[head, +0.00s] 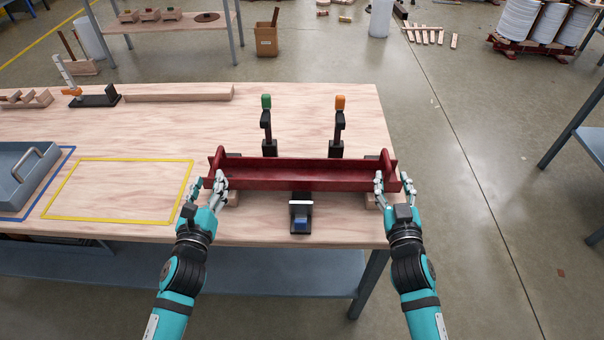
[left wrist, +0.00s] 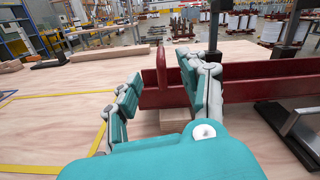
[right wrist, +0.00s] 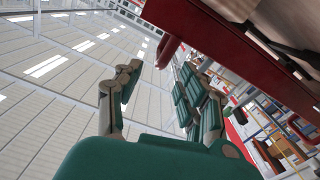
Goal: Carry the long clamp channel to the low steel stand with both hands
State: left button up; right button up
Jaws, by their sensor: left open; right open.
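The long clamp channel (head: 300,172) is dark red, with a raised grip at each end. It lies across wooden blocks near the front right of the workbench. It also shows in the left wrist view (left wrist: 258,82) and the right wrist view (right wrist: 225,50). My left gripper (head: 207,186) is open at its left end, with the grip (left wrist: 161,66) seen between the fingers. My right gripper (head: 392,187) is open at its right end, with a grip (right wrist: 169,50) seen between the fingers. I cannot pick out a low steel stand with certainty.
Clamps with a green handle (head: 266,102) and an orange handle (head: 340,103) stand behind the channel. A small black fixture (head: 300,214) stands in front. A yellow outline (head: 112,219) marks bare bench to the left. A grey-blue tray (head: 14,190) sits further left.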

aim_at(214, 163)
pick_arm(q)
jog(key=w, duration=0.8)
jog(key=shift+w+d, duration=0.1)
pick_arm(e)
jog(key=w, duration=0.8)
jog(key=shift+w+d, duration=0.1)
jog(key=shift+d, duration=0.05)
pick_arm(q)
jog(key=shift+c, duration=0.4)
pick_arm(e)
jog(key=shift+c, duration=0.5)
pick_arm(q)
grip_shut()
pick_arm(e)
grip_shut()
pick_arm(q)
jog(key=shift+w+r, duration=0.1)
jog(key=shift+r, duration=0.25)
pick_arm(e)
jog(key=shift+w+r, duration=0.1)
jog(key=shift+r, duration=0.25)
